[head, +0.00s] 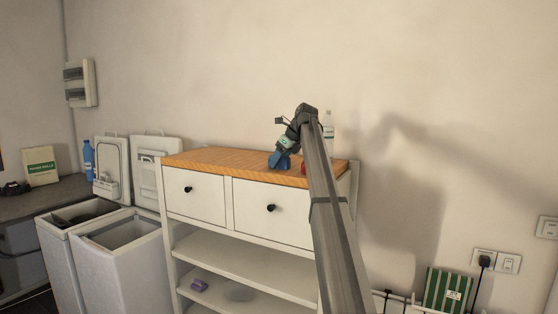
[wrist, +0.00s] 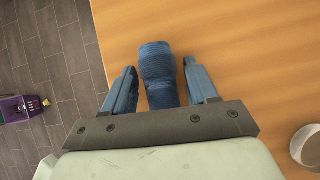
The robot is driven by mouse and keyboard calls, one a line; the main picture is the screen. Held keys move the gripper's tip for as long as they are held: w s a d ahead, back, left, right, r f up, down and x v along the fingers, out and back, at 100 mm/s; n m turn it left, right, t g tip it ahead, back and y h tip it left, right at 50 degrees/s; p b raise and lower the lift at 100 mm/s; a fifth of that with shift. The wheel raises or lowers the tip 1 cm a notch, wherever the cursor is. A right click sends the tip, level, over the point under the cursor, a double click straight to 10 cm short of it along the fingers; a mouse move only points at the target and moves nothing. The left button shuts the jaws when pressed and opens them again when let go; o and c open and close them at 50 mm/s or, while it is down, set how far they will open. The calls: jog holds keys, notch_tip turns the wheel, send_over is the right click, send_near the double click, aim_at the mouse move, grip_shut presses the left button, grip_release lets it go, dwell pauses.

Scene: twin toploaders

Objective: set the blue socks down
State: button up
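The blue socks (wrist: 157,72), a ribbed rolled bundle, lie on the orange wooden top (wrist: 245,50) near its left edge in the wrist view. My gripper (wrist: 160,68) is over them, with one blue finger on each side. A gap shows between each finger and the socks, so the fingers are open around them, not closed on them. In the head view my gripper (head: 280,160) reaches down to the wooden top of the white drawer unit (head: 259,207). There the socks cannot be told apart from the blue fingers.
A white round container (wrist: 308,148) stands at the right in the wrist view. A clear bottle (head: 328,128) and something red (head: 303,168) are by my arm. Two open-topped toploaders (head: 118,240) stand left of the unit. The wooden top left of my gripper is clear.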

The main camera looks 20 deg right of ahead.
jog(key=shift+o, duration=0.7)
jog(key=shift+r, duration=0.2)
jog(key=v, duration=1.2)
jog(key=shift+a, duration=0.1)
